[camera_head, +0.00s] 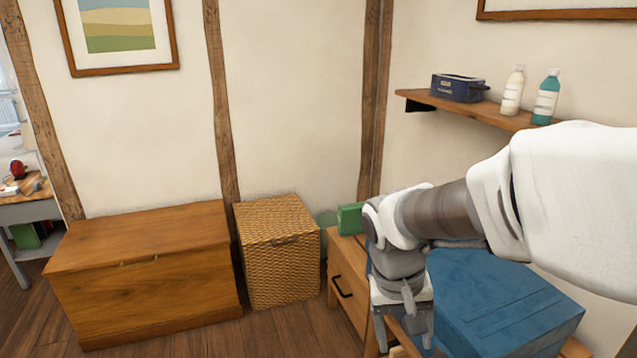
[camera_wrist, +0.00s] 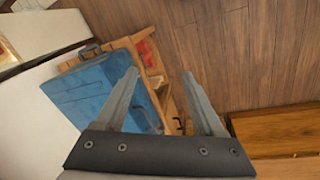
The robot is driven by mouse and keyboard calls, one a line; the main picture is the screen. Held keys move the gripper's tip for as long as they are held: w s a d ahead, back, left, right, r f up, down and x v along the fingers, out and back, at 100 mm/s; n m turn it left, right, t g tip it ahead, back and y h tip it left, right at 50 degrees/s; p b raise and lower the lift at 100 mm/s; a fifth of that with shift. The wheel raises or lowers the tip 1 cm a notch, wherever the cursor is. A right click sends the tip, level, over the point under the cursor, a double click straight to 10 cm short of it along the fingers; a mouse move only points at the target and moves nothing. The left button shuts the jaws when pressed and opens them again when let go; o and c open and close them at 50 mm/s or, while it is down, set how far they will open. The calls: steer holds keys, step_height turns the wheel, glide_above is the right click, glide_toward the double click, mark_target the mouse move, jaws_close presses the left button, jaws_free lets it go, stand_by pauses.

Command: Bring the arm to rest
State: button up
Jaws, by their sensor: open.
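My arm reaches in from the right in the head view, bent at the elbow. My gripper (camera_head: 402,318) points down in front of a wooden drawer cabinet (camera_head: 345,287), beside a blue box (camera_head: 505,305). In the wrist view my gripper (camera_wrist: 161,76) has its two fingers spread wide apart, with nothing between them. The blue box (camera_wrist: 90,85) lies behind the left finger there.
A wooden chest (camera_head: 145,270) and a wicker basket (camera_head: 278,255) stand along the wall. A green object (camera_head: 350,218) sits on the cabinet. A wall shelf (camera_head: 470,108) holds a dark blue case and two bottles. Wooden floor (camera_wrist: 235,50) is clear in the wrist view.

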steer(key=s+r+t+y, duration=0.2)
steer(key=s+r+t, duration=0.3)
steer(key=s+r, duration=0.4)
step_height(320, 180, up, 17)
steer(key=n+p, duration=0.1)
steer(key=p, duration=1.6)
steer(key=shift+d+p, duration=0.3)
steer(key=shift+d, duration=0.1)
